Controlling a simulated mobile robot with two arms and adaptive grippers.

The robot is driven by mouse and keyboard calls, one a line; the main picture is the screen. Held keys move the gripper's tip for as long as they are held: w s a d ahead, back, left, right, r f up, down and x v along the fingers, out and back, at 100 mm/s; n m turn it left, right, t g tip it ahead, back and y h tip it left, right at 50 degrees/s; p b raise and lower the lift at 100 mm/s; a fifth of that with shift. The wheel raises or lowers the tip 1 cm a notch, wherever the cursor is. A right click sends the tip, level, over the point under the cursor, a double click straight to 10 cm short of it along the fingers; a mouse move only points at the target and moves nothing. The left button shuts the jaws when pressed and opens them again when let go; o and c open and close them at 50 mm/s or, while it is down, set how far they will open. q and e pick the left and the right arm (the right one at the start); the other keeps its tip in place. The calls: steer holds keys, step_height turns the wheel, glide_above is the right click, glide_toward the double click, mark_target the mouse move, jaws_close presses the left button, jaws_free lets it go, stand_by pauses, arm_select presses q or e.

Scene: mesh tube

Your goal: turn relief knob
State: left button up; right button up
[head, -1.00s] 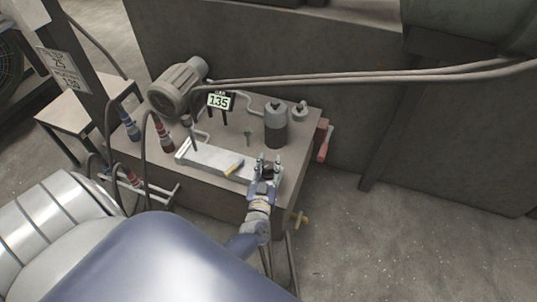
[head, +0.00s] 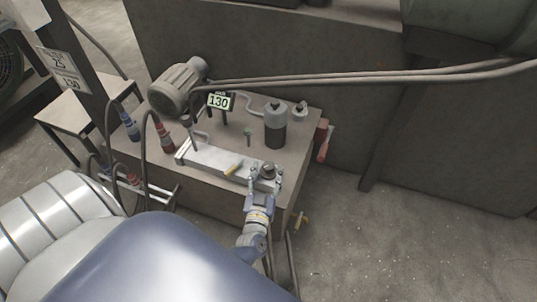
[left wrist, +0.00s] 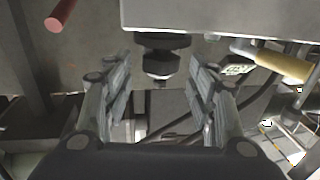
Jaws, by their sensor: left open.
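The relief knob (head: 267,169) is a small dark knob at the right end of the pale metal block on the bench. In the left wrist view the dark stepped knob (left wrist: 161,62) stands between my fingers, farther out than most of their length. My left gripper (head: 265,182) is open at the knob, one finger on each side. In the left wrist view the fingers (left wrist: 160,95) have clear gaps to the knob. My right gripper is in neither view.
A grey motor (head: 178,88), a dark cylinder (head: 275,125) and hoses stand behind. A red handle (head: 323,150) sticks out at the bench's right side. The floor to the right is clear.

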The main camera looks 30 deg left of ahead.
arm_select(q)
steer(key=v, duration=0.8)
steer(key=shift+s+d, duration=0.15)
steer(key=shift+s, duration=0.05)
